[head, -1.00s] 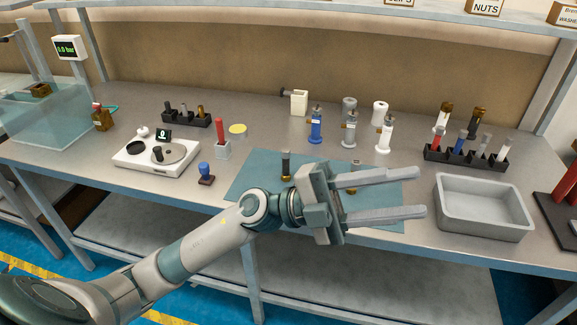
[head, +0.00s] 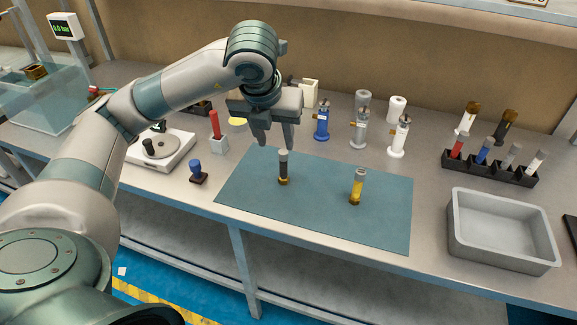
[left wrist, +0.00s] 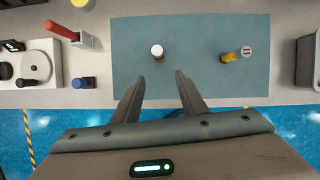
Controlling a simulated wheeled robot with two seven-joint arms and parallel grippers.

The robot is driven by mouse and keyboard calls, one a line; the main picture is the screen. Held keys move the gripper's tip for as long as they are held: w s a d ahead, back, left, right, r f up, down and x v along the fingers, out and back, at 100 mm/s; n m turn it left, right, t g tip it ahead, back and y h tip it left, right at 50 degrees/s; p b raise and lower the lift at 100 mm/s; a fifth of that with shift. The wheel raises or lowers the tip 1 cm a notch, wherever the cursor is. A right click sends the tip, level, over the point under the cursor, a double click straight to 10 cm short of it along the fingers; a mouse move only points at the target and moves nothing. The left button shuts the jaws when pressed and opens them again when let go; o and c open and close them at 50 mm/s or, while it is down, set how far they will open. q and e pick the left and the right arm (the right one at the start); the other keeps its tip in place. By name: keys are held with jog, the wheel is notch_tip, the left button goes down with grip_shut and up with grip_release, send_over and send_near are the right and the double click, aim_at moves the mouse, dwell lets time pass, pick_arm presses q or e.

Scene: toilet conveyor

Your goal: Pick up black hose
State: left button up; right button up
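A short upright dark hose piece (head: 283,168) with a pale top and a brass base stands on the teal mat (head: 320,220). Its round white top (left wrist: 157,50) shows in the left wrist view, ahead of the fingers and roughly between their lines. My left gripper (head: 274,146) points down above and slightly left of this piece in the head view, apart from it. Its two fingers (left wrist: 160,78) are spread with nothing between them. A yellow piece (head: 357,187) with a metal top stands to the right on the mat. My right gripper is not in view.
A grey bin (head: 500,248) and a black rack (head: 480,170) of coloured tubes stand at the right. Blue, grey and white bottle-like fixtures (head: 322,122) stand behind the mat. A white scale (head: 160,155), red-handled tool (head: 215,125) and blue stamp (head: 197,172) are at the left.

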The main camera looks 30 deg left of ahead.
aim_at(281, 166)
pick_arm(q)
jog(key=shift+a+r, duration=0.2)
jog(key=shift+a, duration=0.1)
